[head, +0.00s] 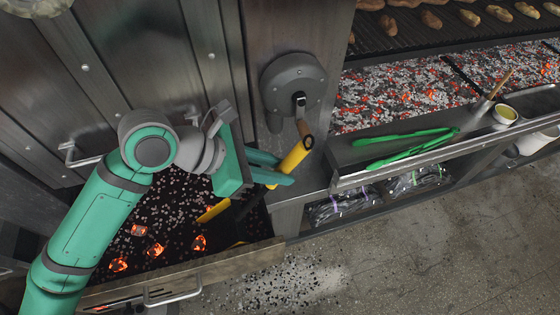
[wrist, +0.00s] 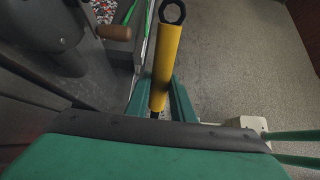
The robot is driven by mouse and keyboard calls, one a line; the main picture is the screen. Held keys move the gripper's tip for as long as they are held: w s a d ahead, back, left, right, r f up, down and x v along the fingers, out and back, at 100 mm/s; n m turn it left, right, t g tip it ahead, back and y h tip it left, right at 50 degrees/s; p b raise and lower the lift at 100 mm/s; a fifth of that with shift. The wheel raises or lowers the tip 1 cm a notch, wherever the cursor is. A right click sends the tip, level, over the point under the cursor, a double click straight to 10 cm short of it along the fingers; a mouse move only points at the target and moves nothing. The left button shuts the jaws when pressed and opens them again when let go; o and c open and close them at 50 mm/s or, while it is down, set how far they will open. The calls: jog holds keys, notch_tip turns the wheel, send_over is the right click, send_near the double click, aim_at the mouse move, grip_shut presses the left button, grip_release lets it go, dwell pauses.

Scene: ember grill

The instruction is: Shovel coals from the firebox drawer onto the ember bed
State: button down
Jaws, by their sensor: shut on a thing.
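My gripper (head: 279,174) is shut on the yellow handle of a shovel (head: 294,158). The handle also shows in the wrist view (wrist: 166,66), rising between my two fingers (wrist: 159,98). In the head view the shovel slants down into the open firebox drawer (head: 225,259), where its dark lower end is partly hidden by my arm and hard to make out. Several glowing coals (head: 199,243) lie in the drawer among dark grey bits. The ember bed (head: 400,93), grey and red, lies at the upper right, apart from the shovel.
A round housing with a wooden crank handle (head: 304,128) stands right beside the shovel handle. Green tongs (head: 410,143) lie on the front ledge (head: 350,181), with a small bowl (head: 505,114) and brush farther right. Food sits on the grate (head: 430,35) above the embers. Grit is scattered on the floor.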

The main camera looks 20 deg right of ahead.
aim_at(263, 188)
jog(key=shift+w+a+f+y, duration=0.1)
jog(key=shift+a+f+y, duration=0.5)
jog(key=shift+a+f, duration=0.55)
jog(key=shift+a+f+y, duration=0.6)
jog(key=shift+a+f, duration=0.25)
jog(key=shift+f, duration=0.5)
jog(key=shift+a+f+y, duration=0.8)
jog(key=shift+a+f, duration=1.25)
jog(key=shift+a, duration=2.75)
jog(key=shift+a+f+y, duration=0.8)
jog(key=shift+a+f, duration=1.2)
jog(key=shift+a, duration=2.8)
jog(key=shift+d+f+y, duration=1.1)
jog(key=shift+d+f, duration=0.2)
jog(key=shift+f, duration=1.1)
jog(key=d+r+y, duration=0.1)
jog(key=d+r, duration=0.4)
jog(key=r, duration=0.5)
jog(key=shift+w+d+y, duration=0.15)
jog(key=shift+y, duration=0.15)
